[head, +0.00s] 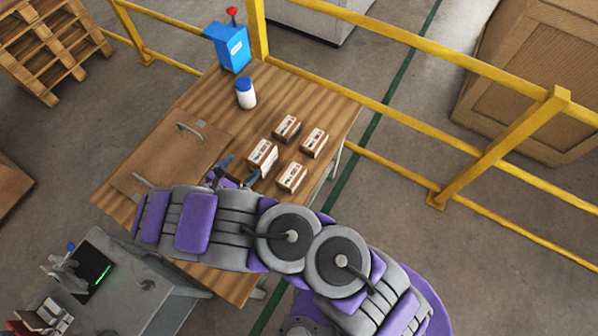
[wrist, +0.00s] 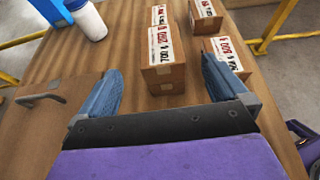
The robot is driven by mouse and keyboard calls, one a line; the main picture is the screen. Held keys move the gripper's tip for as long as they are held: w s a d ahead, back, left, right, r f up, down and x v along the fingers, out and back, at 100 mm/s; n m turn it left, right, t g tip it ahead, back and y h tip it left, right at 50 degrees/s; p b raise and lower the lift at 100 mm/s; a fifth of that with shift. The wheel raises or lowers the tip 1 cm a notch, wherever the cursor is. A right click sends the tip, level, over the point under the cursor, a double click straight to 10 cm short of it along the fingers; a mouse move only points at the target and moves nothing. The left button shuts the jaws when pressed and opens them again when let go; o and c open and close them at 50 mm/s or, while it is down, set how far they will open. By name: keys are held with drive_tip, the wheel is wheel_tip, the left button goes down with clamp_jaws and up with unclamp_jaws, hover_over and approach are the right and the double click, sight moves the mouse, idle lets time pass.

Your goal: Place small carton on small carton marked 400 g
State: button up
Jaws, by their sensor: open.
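Several small brown cartons with white, red and black labels stand on the wooden table. The nearest carton (head: 262,157) shows ahead of my gripper in the wrist view (wrist: 166,76), its front face towards me. Another carton (head: 291,177) is to its right and also shows in the wrist view (wrist: 228,55). Two more cartons stand farther back, one behind the nearest (head: 286,127) and one at the right (head: 314,142). I cannot tell which is marked 400 g. My gripper (head: 239,171) is open and empty, its blue fingers (wrist: 161,82) spread just short of the nearest carton.
A brown panel with a handle (head: 165,160) lies on the table's left part. A white bottle with a blue cap (head: 246,95) and a blue box (head: 233,49) stand at the back. Yellow railings (head: 400,118) run behind and right. A grey bench (head: 125,285) stands at lower left.

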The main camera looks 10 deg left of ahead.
drive_tip(key=w+d+r+m+h, duration=0.3)
drive_tip(key=w+d+r+m, duration=0.1)
drive_tip(key=w+d+r, duration=0.35)
drive_tip(key=w+d+r+m+g+h, duration=0.15)
drive_tip(key=d+r+m+g, duration=0.25)
drive_tip(key=d+r+m, duration=0.55)
drive_tip(key=d+r+m+g+h, duration=0.3)
drive_tip(key=d+r+g, duration=0.3)
drive_tip(key=d, duration=0.9)
drive_tip(key=s+d+r+m+g+y, duration=0.2)
drive_tip(key=s+d+r+m, duration=0.25)
drive_tip(key=s+d, duration=0.2)
drive_tip(key=s+d+r+m+g+y, duration=0.2)
drive_tip(key=s+d+r+m, duration=0.1)
drive_tip(key=s+d+m, duration=0.3)
drive_tip(key=s+r+m+y, duration=0.1)
drive_tip(key=s+m+y, duration=0.2)
drive_tip(key=s, duration=0.5)
drive_tip(key=s+a+r+m+y, duration=0.1)
drive_tip(key=s+y, duration=0.3)
drive_tip(key=s, duration=0.4)
drive_tip(key=shift+s+a+r+m+g, duration=0.2)
drive_tip(key=shift+a+r+m+g, duration=0.15)
drive_tip(key=shift+m, duration=0.55)
